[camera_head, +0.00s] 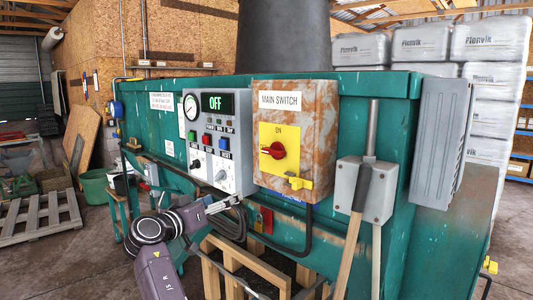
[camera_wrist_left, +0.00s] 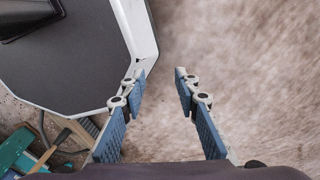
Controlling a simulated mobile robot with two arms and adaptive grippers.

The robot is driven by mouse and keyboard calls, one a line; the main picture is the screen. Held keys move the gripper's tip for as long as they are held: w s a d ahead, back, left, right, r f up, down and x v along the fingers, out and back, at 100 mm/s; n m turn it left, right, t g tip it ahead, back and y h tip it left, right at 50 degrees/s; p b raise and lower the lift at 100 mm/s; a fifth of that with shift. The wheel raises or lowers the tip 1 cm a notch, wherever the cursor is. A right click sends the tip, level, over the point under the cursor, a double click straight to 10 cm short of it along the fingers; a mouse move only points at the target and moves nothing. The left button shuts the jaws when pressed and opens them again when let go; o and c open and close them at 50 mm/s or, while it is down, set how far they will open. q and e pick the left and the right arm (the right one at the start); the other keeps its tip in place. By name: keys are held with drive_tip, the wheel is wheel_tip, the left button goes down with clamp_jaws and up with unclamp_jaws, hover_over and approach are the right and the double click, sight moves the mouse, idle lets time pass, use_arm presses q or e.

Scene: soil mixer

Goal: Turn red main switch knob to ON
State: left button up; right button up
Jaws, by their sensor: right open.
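The red main switch knob (camera_head: 274,150) sits on a yellow plate (camera_head: 288,138) on the rust-stained box labelled "MAIN SWITCH" (camera_head: 318,130). "ON" is printed above the knob, and its grip lies about level, pointing left. The display (camera_head: 217,103) left of the box reads "OFF". My right gripper (camera_head: 237,203) is below the control panel, lower left of the knob and apart from it. It is open and seen small and side-on. My left gripper (camera_wrist_left: 156,74) shows only in the left wrist view, open and empty above the floor.
The control panel (camera_head: 238,165) has several buttons and a gauge. A lever (camera_head: 363,185) stands to the right. Black cable and a wooden frame (camera_head: 250,265) are below. The space before the knob looks clear.

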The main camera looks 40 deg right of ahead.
sight(270, 152)
drive_tip(key=s+d+r+m+g+h, duration=0.1)
drive_tip(key=s+r+m+g, duration=0.2)
drive_tip(key=r, duration=0.4)
drive_tip(key=s+d+r+m+g+h, duration=0.1)
drive_tip(key=s+r+m+g, duration=0.15)
drive_tip(key=s+r, duration=0.35)
drive_tip(key=shift+m+t, duration=0.45)
drive_tip(key=shift+m, duration=0.1)
drive_tip(key=d+p, duration=0.1)
drive_tip(key=d, duration=0.1)
drive_tip(key=d+p, duration=0.1)
drive_tip(key=d, duration=0.1)
drive_tip(key=d+p, duration=0.1)
drive_tip(key=d, duration=0.2)
drive_tip(key=shift+w+d+r, duration=0.1)
drive_tip(key=shift+w+r, duration=0.2)
drive_tip(key=shift+w, duration=0.1)
drive_tip(key=shift+d+f+p, duration=0.1)
drive_tip(key=shift+d+p, duration=0.2)
drive_tip(key=shift+d, duration=0.15)
use_arm(q)
drive_tip(key=r, duration=0.1)
drive_tip(key=w+r, duration=0.1)
drive_tip(key=d+r, duration=0.1)
drive_tip(key=shift+w+r, duration=0.3)
drive_tip(key=shift+w, duration=0.1)
use_arm(e)
drive_tip(key=shift+w, duration=0.1)
